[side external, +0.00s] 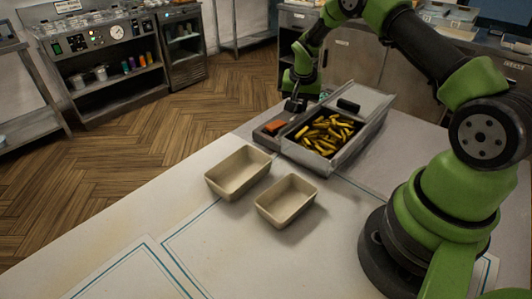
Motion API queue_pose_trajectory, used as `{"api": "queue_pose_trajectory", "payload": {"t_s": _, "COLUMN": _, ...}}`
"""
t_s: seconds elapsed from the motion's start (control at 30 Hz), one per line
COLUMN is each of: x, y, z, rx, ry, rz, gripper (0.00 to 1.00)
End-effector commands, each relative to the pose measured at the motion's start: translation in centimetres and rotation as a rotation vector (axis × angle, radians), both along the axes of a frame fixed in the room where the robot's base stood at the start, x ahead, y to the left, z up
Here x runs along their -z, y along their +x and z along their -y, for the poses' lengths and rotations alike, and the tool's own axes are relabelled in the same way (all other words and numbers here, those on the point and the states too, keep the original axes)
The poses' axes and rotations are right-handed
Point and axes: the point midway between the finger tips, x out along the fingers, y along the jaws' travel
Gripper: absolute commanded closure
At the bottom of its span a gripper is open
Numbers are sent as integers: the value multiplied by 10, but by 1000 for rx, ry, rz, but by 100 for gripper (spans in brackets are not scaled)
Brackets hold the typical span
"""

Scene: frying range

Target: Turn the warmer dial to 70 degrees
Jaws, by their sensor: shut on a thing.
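The warmer (340,158) is a grey metal box at the back of the white table, with fries (326,134) in its open well. A low panel along its left side carries an orange-red block (274,127). My gripper (292,107) points down over the far end of this panel, beside the well. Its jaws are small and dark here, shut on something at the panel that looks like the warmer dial. The dial itself is hidden by the jaws. Its marks and setting are too small to read.
Two empty beige trays (237,173) (287,201) stand on the table (200,240) in front of the warmer. A black handle (348,105) sits on the warmer's flat rear cover. The table's front left is clear. Shelves and counters stand well behind.

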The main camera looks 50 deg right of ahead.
Motion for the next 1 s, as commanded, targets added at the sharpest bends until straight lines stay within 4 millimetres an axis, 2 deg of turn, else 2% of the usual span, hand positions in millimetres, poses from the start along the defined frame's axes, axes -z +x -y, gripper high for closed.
{"api": "queue_pose_trajectory", "payload": {"t_s": 0.03, "x": 9, "y": -10, "z": 2, "rx": 14, "ry": 9, "rz": -28, "gripper": 100}}
{"api": "queue_pose_trajectory", "payload": {"t_s": 0.27, "x": 6, "y": -14, "z": -3, "rx": 19, "ry": 13, "rz": -28, "gripper": 100}}
{"api": "queue_pose_trajectory", "payload": {"t_s": 0.7, "x": -48, "y": -11, "z": -3, "rx": 13, "ry": 9, "rz": -18, "gripper": 100}}
{"api": "queue_pose_trajectory", "payload": {"t_s": 1.0, "x": -54, "y": -10, "z": -4, "rx": 10, "ry": 8, "rz": -17, "gripper": 100}}
